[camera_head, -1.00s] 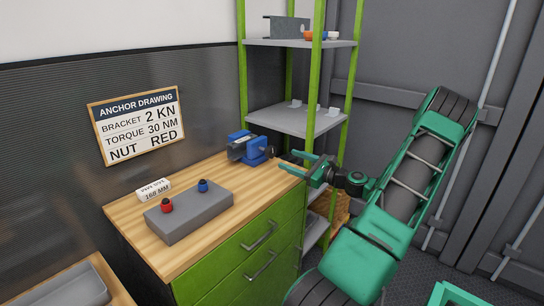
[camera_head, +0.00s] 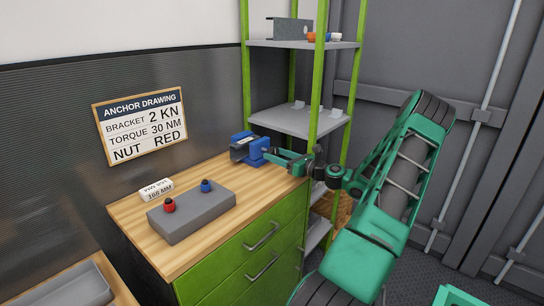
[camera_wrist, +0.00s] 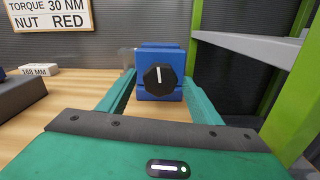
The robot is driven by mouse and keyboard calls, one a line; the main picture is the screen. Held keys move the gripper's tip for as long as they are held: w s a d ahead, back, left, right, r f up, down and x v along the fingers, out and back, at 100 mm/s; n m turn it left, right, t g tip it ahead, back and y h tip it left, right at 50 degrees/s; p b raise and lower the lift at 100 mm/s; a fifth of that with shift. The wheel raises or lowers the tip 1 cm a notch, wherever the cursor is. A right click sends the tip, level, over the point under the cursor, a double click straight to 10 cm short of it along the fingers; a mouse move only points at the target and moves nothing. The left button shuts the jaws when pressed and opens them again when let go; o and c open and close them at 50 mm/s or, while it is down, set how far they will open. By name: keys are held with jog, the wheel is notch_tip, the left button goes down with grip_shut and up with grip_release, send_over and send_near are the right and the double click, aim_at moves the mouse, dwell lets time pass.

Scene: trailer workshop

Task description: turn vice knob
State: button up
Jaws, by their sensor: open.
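A blue vice (camera_head: 243,149) stands at the back right of the wooden bench top. Its black knob (camera_wrist: 159,77) faces my gripper in the wrist view and carries a white line that is near upright. My gripper (camera_head: 271,158) is open, with its green fingers reaching towards the vice. In the wrist view the fingers (camera_wrist: 160,100) lie left and right of the knob and the blue vice body (camera_wrist: 158,54). Whether they touch the knob cannot be told.
A grey block (camera_head: 190,215) with a red knob and a blue knob sits on the bench (camera_head: 140,232), beside a white labelled block (camera_head: 156,190). A green-posted shelf (camera_head: 300,122) stands close to my gripper's right. A sign (camera_head: 140,126) hangs on the wall.

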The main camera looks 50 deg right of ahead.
jog(key=shift+w, duration=0.95)
jog(key=c, duration=1.1)
jog(key=shift+o, duration=0.2)
jog(key=shift+n, duration=0.4)
jog(key=shift+r+n, duration=0.1)
jog(key=shift+n, duration=2.5)
jog(key=shift+a, duration=0.1)
